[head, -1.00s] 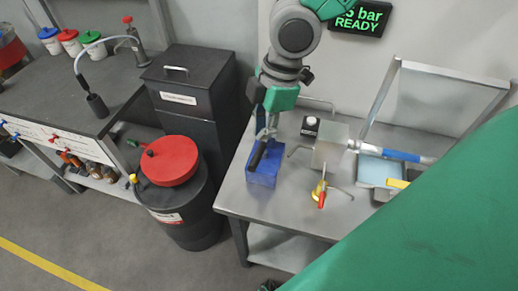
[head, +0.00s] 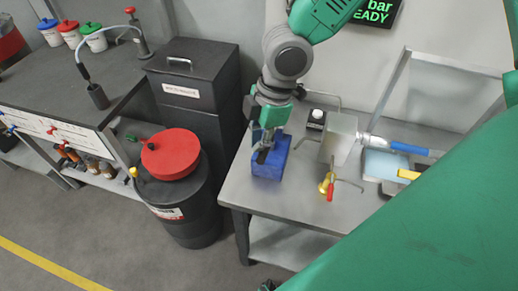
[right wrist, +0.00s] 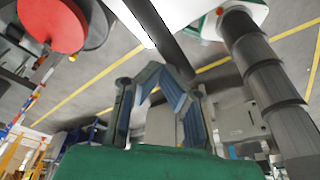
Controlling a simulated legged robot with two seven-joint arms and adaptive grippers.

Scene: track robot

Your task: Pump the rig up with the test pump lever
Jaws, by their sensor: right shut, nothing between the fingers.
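The test pump appears as a blue box (head: 271,166) at the left end of the steel bench in the head view. A short dark bar (head: 262,156), which looks like its lever, shows against the box, partly hidden by my gripper. My right gripper (head: 266,138) points down at the box's top. It is shut with nothing between its fingers; I cannot tell whether it touches the lever. In the right wrist view, its fingertips (right wrist: 163,75) come together beside a long dark bar (right wrist: 155,28). My left gripper is not in view.
A metal block (head: 340,138) with a blue-handled pipe (head: 408,149) stands right of the pump. A brass valve with a red handle (head: 330,191) is in front. A display (head: 372,12) reads "bar" and "READY". A red-lidded drum (head: 170,155) stands left of the bench (head: 290,207).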

